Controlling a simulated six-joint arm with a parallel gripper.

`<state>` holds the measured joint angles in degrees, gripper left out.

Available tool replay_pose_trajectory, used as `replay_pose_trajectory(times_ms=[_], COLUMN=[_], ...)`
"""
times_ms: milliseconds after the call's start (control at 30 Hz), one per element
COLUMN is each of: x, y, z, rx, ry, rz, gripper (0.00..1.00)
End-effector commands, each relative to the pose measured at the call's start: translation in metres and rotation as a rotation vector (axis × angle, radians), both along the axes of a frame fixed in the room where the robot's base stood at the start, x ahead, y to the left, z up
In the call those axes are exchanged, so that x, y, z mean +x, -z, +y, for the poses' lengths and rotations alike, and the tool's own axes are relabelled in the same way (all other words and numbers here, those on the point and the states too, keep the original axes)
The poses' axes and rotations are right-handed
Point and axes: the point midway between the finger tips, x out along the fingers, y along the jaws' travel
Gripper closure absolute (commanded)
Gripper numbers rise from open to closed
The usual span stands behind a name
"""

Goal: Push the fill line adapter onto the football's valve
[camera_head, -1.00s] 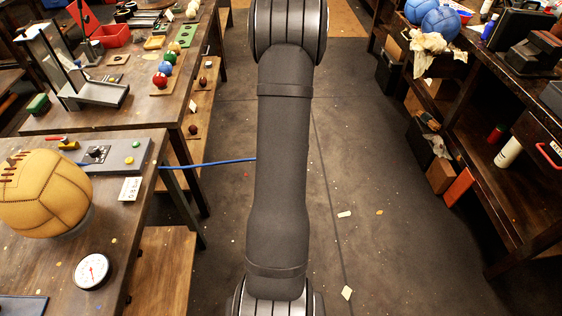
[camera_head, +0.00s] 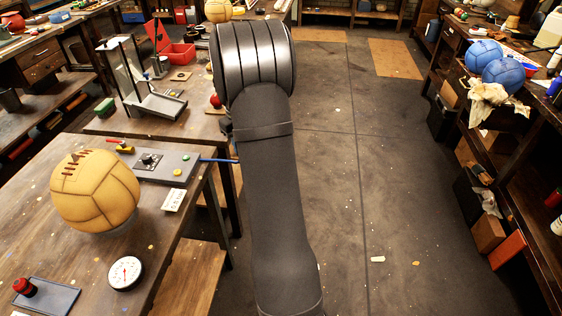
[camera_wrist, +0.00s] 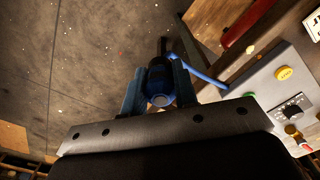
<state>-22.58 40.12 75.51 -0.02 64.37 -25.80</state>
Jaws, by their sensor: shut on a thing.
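The tan leather football (camera_head: 95,190) with dark lacing sits on the left bench in the head view; its valve cannot be made out. In the wrist view my gripper (camera_wrist: 160,92) is shut on the fill line adapter (camera_wrist: 160,85), a dark blue cylindrical fitting held between the two fingers. The blue fill line (camera_wrist: 200,74) runs from beside it towards the grey control box (camera_wrist: 270,85). The gripper and adapter are hidden behind my arm in the head view. The football is not in the wrist view.
The grey control box (camera_head: 165,165) with coloured buttons and a dial stands behind the football. A round gauge (camera_head: 125,272) and a dark tray (camera_head: 45,296) with a red-topped piece lie at the bench front. A metal stand (camera_head: 150,100) is on the bench beyond.

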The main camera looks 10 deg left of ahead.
Motion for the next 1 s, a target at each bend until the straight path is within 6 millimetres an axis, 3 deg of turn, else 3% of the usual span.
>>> replay_pose_trajectory(times_ms=[33, 100, 267, 500, 800, 1000], x=[-0.005, -0.013, -0.040, -0.099, -0.195, -0.249], y=[-0.013, -0.030, -0.070, -0.131, -0.206, -0.243], z=[0.025, 0.054, 0.119, 0.203, 0.284, 0.311], rx=[0.002, 0.002, 0.002, 0.002, 0.002, 0.001], ry=[-0.059, -0.138, -0.315, -0.576, -0.895, -1.049], rz=[-0.004, -0.005, -0.005, -0.004, -0.004, -0.002], gripper=[0.94, 0.94, 0.94, 0.94, 0.94, 0.94])
